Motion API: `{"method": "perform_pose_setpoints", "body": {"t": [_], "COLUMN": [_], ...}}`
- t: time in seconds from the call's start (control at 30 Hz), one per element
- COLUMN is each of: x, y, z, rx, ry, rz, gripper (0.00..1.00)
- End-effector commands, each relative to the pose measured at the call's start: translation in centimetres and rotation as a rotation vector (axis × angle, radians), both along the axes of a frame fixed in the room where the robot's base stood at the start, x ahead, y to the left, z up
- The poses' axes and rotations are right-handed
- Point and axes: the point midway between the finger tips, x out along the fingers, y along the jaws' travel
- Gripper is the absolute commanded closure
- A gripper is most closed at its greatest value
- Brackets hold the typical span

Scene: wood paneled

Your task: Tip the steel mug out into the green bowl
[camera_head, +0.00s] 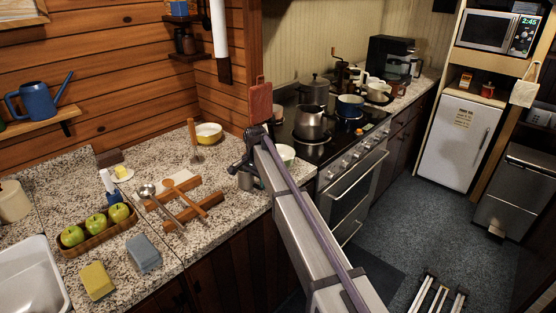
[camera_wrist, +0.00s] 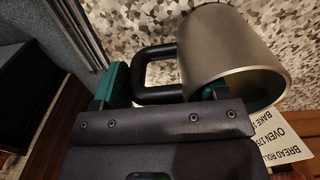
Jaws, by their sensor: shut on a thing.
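The steel mug (camera_wrist: 225,55) has a black handle and fills the upper right of the wrist view. Its open rim faces the lower right there, and its inside is mostly hidden. My gripper (camera_wrist: 155,88), with green finger pads, is shut on the handle. In the head view my gripper (camera_head: 250,170) is at the counter's front edge, and my arm hides most of the mug (camera_head: 244,182). A pale green bowl (camera_head: 287,153) sits just right of my gripper, partly behind my arm. I cannot tell the exact gap between mug and bowl.
A printed card (camera_wrist: 280,140) lies beside the mug in the wrist view. Left of my gripper are a wooden rack with ladles (camera_head: 180,205) and a yellow bowl (camera_head: 208,133). The stove with a kettle (camera_head: 311,123) stands to the right.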

Motion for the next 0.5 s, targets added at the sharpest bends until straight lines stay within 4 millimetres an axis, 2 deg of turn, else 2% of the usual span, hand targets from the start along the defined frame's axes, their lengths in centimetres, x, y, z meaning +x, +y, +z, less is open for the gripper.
{"method": "perform_pose_setpoints", "body": {"t": [0.17, 0.5], "x": [0.0, 0.0], "y": [0.0, 0.0], "z": [0.9, 4.6], "rx": [0.0, 0.0], "ry": [0.0, 0.0], "rz": [0.0, 0.0], "gripper": [0.62, 0.62]}}
